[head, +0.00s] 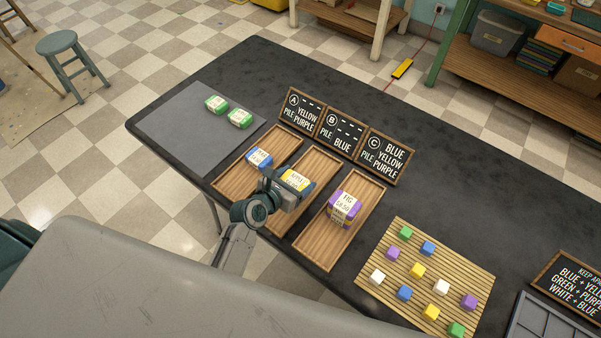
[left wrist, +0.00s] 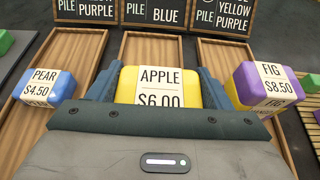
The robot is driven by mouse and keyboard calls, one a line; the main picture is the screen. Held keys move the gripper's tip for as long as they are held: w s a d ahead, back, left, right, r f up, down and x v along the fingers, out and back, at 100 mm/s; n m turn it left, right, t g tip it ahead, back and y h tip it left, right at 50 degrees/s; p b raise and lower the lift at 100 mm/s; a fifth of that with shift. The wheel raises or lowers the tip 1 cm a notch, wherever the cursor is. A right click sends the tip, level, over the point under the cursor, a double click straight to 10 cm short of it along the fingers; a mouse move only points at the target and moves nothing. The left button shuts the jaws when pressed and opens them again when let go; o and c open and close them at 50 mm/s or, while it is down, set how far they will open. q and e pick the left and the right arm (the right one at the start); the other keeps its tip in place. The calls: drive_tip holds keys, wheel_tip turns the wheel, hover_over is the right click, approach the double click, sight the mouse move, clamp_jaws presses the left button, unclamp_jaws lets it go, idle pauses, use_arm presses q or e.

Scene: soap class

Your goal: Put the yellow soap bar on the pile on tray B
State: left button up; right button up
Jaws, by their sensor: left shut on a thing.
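The yellow soap bar (head: 296,179), labelled APPLE $6.00, is between the fingers of my left gripper (head: 287,187), which is shut on it. It also shows in the left wrist view (left wrist: 158,84). The bar is over tray B (head: 320,165), the middle wooden tray, in front of the sign marked B (head: 339,134). No other bar shows on tray B, but the gripper and the yellow bar hide part of it. I cannot tell whether the bar touches anything beneath. My right gripper is not in view.
A blue PEAR bar (head: 259,158) lies on tray A (head: 233,183) to the left. A purple FIG bar (head: 344,205) is on tray C (head: 316,249) to the right. Two green bars (head: 227,110) lie on a grey mat (head: 185,140). A slatted mat (head: 385,285) holds several coloured cubes.

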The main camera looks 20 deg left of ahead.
sight(300, 176)
use_arm(q)
drive_tip(key=w, duration=0.4)
drive_tip(key=shift+f, duration=2.1)
drive_tip(key=o, duration=1)
drive_tip(key=shift+r, duration=0.2)
drive_tip(key=v, duration=1.2)
